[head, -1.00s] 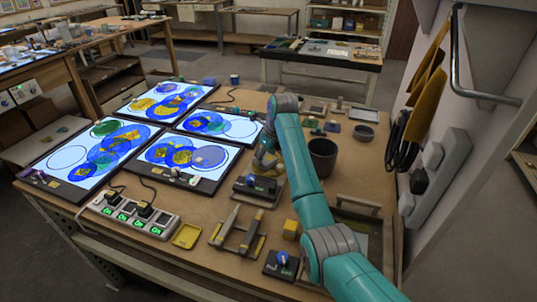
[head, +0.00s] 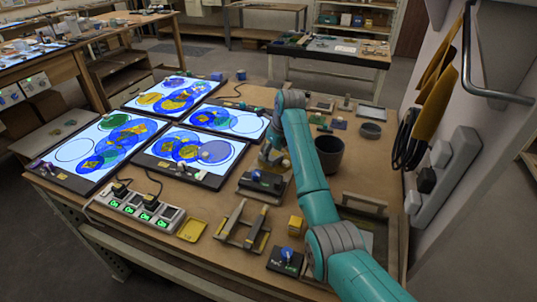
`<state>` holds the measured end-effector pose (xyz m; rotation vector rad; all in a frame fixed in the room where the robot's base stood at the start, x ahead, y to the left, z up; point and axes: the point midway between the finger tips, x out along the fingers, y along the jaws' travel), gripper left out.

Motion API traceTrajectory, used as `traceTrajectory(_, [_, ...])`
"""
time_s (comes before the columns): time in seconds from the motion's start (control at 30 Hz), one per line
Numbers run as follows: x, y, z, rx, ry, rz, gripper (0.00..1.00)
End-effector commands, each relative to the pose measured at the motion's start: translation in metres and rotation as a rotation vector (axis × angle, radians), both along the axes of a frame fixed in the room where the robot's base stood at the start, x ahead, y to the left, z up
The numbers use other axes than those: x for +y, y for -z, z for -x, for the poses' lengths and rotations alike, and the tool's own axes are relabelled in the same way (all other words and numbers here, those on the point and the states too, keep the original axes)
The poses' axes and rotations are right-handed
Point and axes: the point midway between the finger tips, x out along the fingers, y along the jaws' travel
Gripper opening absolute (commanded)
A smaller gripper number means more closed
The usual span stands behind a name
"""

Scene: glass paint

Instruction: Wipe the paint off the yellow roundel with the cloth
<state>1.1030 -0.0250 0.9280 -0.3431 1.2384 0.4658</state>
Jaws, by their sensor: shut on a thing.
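Several lit glass panels lie at the table's left. The front right panel (head: 158,150) carries blue and yellow roundels and a greyish-purple one; the back panel (head: 185,88) and left panel (head: 72,152) also bear yellow areas. I cannot tell which yellow roundel (head: 186,152) is meant. My gripper (head: 268,160) points down just right of the front right panel, close above a dark device with a blue part (head: 260,178). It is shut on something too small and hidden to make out. I cannot pick out the cloth with certainty.
A dark pot (head: 329,153) stands right of my arm. A power strip (head: 138,207), yellow tray (head: 191,230), tool rack (head: 241,228), yellow block (head: 295,227) and blue-knobbed box (head: 285,260) line the front. Yellow cloth-like items (head: 448,95) hang at right.

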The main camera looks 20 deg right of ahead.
Motion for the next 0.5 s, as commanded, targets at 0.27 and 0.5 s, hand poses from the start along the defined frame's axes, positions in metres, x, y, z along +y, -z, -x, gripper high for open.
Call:
traceTrajectory(0.27, [-0.009, -0.001, -0.005, 0.0, 0.0, 0.0, 0.34])
traceTrajectory(0.5, [-0.021, 0.0, -0.012, -0.001, 0.001, 0.0, 0.34])
